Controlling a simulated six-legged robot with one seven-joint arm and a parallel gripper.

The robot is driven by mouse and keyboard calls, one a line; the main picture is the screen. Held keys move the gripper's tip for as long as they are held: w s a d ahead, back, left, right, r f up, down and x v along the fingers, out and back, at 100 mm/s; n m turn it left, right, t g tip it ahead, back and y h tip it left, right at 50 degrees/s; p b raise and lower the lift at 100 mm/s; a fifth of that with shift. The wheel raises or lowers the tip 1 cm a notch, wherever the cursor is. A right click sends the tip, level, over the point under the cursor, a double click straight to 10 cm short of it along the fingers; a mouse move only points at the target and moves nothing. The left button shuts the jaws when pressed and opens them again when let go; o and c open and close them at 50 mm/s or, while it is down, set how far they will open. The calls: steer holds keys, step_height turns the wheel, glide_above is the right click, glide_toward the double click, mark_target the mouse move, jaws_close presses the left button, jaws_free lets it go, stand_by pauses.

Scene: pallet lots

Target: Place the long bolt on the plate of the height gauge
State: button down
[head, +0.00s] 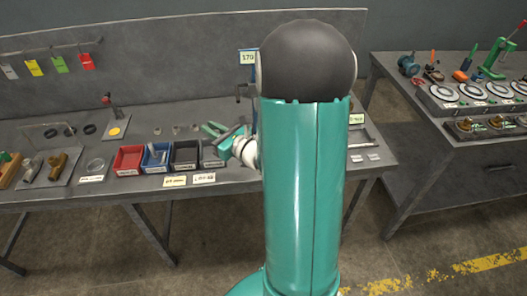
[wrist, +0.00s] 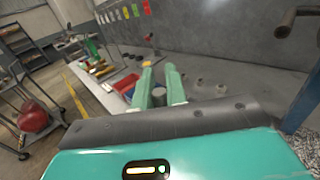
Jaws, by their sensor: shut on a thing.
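My gripper (head: 217,131) is above the near bench, just over the row of bins, with its green fingers pointing left. In the wrist view my gripper (wrist: 159,73) has a grey round-ended piece (wrist: 159,94) between its fingers; this looks like the long bolt, seen end-on, and its length is hidden. The height gauge's blue post (head: 254,72) with a "170" label (head: 248,57) stands behind my arm, to the right of the gripper. A blue post (wrist: 302,100) and dark overhanging part (wrist: 296,20) show at the wrist view's right. I cannot make out the gauge's plate.
Red (head: 129,158), blue (head: 155,157) and dark (head: 184,154) bins line the bench front. Small round parts (head: 177,129) stand behind them. A yellow-spotted plate with a lever (head: 115,129) is farther left. A second bench (head: 470,142) with gauges stands right.

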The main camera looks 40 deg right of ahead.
steer(key=w+a+f+n+y, duration=0.1)
steer(key=a+f+y, duration=0.1)
steer(key=a+f, duration=0.3)
steer(key=w+a+f+n+g+y, duration=0.1)
steer(key=a+f+y, duration=0.1)
steer(key=a+f, duration=0.3)
steer(key=w+a+f+n+g+y, duration=0.1)
steer(key=a+f+n+y, duration=0.1)
steer(key=a+f, duration=0.3)
steer(key=shift+w+a+f, duration=0.2)
steer(key=shift+a, duration=0.6)
steer(key=shift+w+a+f, duration=0.2)
steer(key=shift+a, duration=0.6)
